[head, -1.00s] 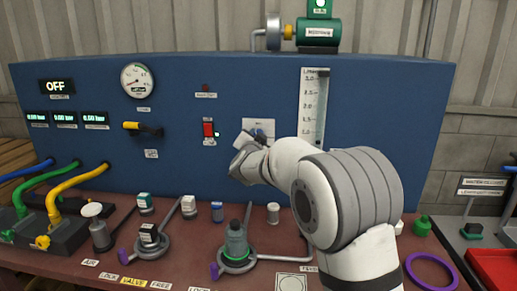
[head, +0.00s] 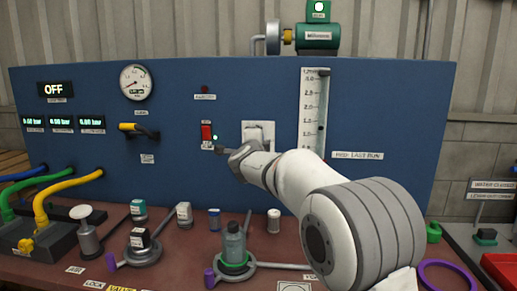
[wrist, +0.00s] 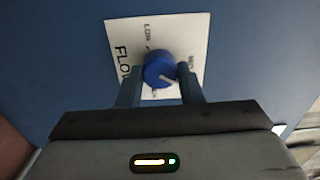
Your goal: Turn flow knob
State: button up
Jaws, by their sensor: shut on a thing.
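The blue flow knob (wrist: 158,70) sits on a white plate (wrist: 190,38) marked "FLOW" and "LOW" in the wrist view. A pale pointer line on the knob points toward the lower right of that view. My gripper (wrist: 160,72) has a finger on each side of the knob and is shut on it. In the head view the plate (head: 258,128) shows above my gripper (head: 247,151), which reaches the blue panel (head: 380,110). The knob itself is hidden there behind my gripper.
A red switch (head: 207,132) and a yellow-handled valve (head: 130,128) are left of the plate. A vertical flow gauge (head: 314,110) stands to its right. The display (head: 56,89) reads OFF. Bottles and ring stands crowd the bench (head: 180,258) below.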

jog(key=m+b, duration=0.3)
jog(key=m, duration=0.2)
jog(key=shift+f, duration=0.2)
jog(key=shift+m, duration=0.3)
jog(key=o, duration=1)
jog(key=shift+r, duration=0.1)
jog(key=shift+c, duration=0.2)
jog(key=shift+s, duration=0.1)
jog(key=s, duration=0.7)
jog(key=shift+s+a, duration=0.15)
jog(key=shift+s, duration=0.15)
